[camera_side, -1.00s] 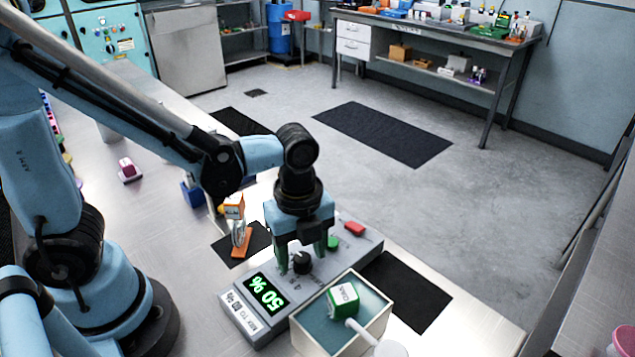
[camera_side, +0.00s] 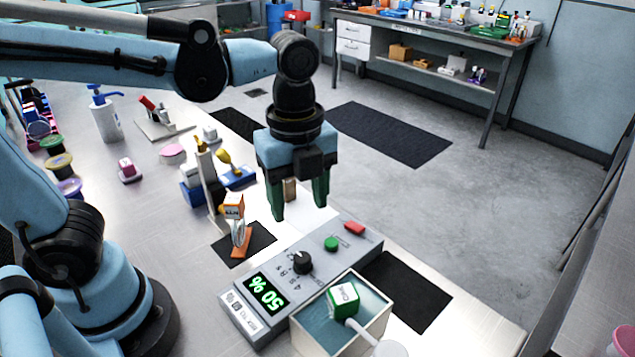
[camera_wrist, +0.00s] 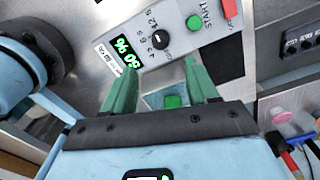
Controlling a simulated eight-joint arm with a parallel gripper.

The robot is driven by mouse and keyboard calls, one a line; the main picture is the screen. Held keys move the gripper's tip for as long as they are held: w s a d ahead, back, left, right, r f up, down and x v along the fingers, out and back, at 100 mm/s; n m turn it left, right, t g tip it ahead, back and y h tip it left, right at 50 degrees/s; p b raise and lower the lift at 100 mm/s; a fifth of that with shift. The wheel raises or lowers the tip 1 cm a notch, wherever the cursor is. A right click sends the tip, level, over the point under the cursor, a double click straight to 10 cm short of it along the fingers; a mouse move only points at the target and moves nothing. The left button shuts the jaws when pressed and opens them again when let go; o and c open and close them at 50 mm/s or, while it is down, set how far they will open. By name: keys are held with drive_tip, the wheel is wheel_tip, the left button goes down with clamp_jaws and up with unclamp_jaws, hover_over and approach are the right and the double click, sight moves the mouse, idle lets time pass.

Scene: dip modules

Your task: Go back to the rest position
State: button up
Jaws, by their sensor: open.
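My gripper (camera_side: 298,205) is open and empty, with its green fingers pointing down. It hangs above and behind the grey control box in the side view, clear of it. In the wrist view its two fingers (camera_wrist: 160,88) are spread apart. The grey control box (camera_side: 345,258) has a display reading 50 %, a black knob (camera_side: 302,262), a green button (camera_side: 331,243) and a red button (camera_side: 355,228). The wrist view also shows the display (camera_wrist: 125,52), the knob (camera_wrist: 160,39) and the green START button (camera_wrist: 194,22).
A bath (camera_side: 315,335) holding a green-and-white block (camera_side: 343,299) stands in front of the control box. Blue blocks (camera_side: 235,178), a pump bottle (camera_side: 104,118) and spools (camera_side: 57,165) stand farther left.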

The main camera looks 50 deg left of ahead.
drive_tip(key=shift+r, duration=0.25)
drive_tip(key=w+a+f+n+t, duration=0.1)
drive_tip(key=a+n+t, duration=0.6)
drive_tip(key=n, duration=1.4)
drive_tip(key=a+f, duration=0.1)
drive_tip(key=a, duration=0.1)
drive_tip(key=shift+w+a+f, duration=0.15)
drive_tip(key=shift+w+a, duration=0.05)
drive_tip(key=shift+a, duration=0.1)
